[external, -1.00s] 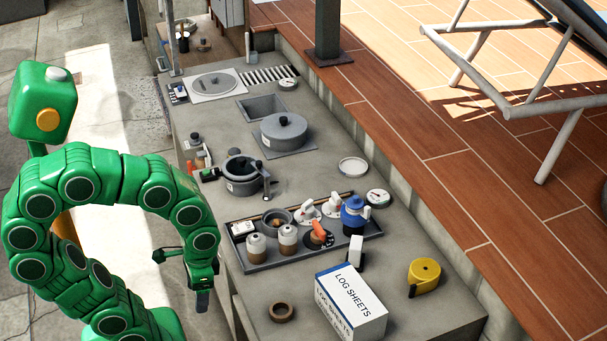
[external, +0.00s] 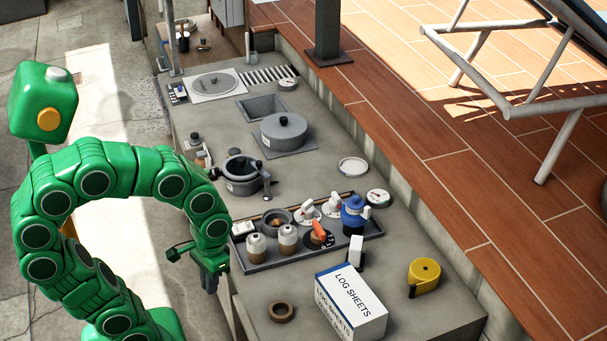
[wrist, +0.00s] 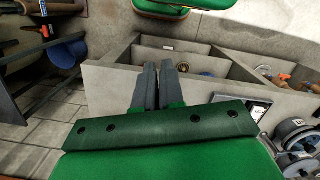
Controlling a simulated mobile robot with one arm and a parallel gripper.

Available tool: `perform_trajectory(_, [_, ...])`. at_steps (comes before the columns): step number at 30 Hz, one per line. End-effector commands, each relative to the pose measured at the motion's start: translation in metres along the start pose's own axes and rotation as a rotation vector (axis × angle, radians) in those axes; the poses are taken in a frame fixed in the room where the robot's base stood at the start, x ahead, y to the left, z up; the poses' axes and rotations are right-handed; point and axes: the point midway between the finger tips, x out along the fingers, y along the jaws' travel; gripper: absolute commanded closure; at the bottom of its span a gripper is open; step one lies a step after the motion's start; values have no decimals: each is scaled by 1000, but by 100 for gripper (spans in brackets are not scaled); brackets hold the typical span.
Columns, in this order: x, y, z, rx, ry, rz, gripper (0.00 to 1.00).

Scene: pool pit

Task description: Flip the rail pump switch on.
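I cannot tell for sure which part is the rail pump switch. A dark tray (external: 330,253) on the concrete counter holds a small white box (external: 242,228), white-knobbed dials (external: 305,211) and a black round dial with an orange handle (external: 319,230). A small panel with coloured parts (external: 178,92) sits at the counter's far left corner. My gripper (external: 209,284) points down beside the counter's left edge, left of the tray and apart from it. In the wrist view my gripper's fingers (wrist: 158,86) lie close together with nothing between them.
A log sheets box (external: 350,303), a brown tape ring (external: 281,312) and a yellow tape measure (external: 424,275) lie on the near counter. Grey pots (external: 284,132) stand farther back. The wrist view shows concrete shelf compartments (wrist: 185,60) and a blue container (wrist: 67,52).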

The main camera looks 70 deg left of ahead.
Motion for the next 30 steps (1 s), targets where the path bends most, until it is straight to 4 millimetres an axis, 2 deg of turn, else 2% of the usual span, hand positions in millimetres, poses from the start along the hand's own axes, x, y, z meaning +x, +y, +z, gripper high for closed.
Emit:
perform_trajectory(1, [-3,-2,-11,-89,4,8,100])
perform_trajectory(14, [-22,-35,-96,-841,34,84,100])
perform_trajectory(23, [-30,-76,-152,-1359,41,147,100])
perform_trajectory(30, [-33,-119,-193,-1768,37,202,100])
